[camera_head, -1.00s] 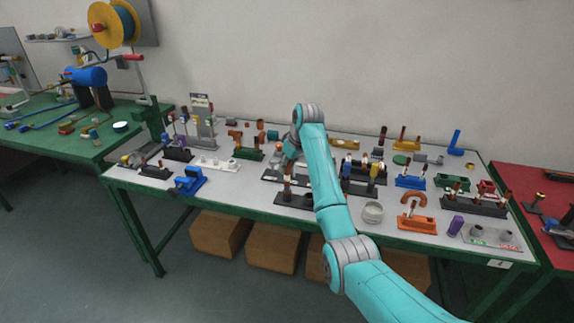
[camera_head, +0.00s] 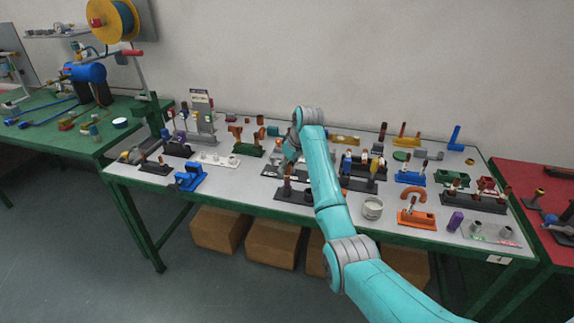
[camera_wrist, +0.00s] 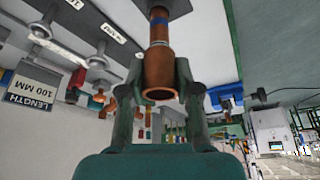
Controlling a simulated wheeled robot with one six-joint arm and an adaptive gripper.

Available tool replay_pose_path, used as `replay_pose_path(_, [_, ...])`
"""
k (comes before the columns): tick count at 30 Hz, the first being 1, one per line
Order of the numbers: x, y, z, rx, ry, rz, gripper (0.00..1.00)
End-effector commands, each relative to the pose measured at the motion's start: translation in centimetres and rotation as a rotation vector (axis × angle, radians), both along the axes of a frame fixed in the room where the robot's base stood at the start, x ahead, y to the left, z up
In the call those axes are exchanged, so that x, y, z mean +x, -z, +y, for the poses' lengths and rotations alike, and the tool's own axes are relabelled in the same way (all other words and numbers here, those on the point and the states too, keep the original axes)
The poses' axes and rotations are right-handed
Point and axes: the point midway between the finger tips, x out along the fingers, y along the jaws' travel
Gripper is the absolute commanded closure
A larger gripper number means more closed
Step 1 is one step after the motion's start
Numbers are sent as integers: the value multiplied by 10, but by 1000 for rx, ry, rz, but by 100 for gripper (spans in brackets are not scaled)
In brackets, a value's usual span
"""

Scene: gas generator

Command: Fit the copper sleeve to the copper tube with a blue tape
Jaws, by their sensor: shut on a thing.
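In the wrist view my gripper (camera_wrist: 160,72) is shut on a copper sleeve (camera_wrist: 159,80), with a finger on each side of it. The sleeve's open round end faces the camera. A narrower copper tube with a blue tape band (camera_wrist: 158,19) lines up with the sleeve and rises from a dark base (camera_wrist: 165,5) at the picture's top. The sleeve and tube meet or overlap; how far the sleeve is over the tube I cannot tell. In the head view my gripper (camera_head: 286,163) is small and partly hidden by my arm, above the middle of the grey table.
The table (camera_head: 235,185) is crowded with fittings on stands. A blue clamp (camera_head: 189,178) stands left, a pale ring (camera_head: 372,208) and an orange stand (camera_head: 416,221) right.

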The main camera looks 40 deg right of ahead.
Motion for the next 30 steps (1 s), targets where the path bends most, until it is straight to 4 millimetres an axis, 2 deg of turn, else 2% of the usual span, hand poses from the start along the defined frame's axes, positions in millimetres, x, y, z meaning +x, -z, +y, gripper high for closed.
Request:
replay_pose_path(8, [0, 6, 0, 0, 0, 0, 93])
replay_pose_path(9, [0, 6, 0, 0, 0, -1, 60])
replay_pose_path(12, [0, 6, 0, 0, 0, -1, 38])
replay_pose_path(23, [-1, 3, 0, -1, 0, -1, 38])
replay_pose_path(26, [-4, -6, -1, -1, 1, -3, 38])
replay_pose_path(30, [-13, -28, -3, -2, 1, -4, 38])
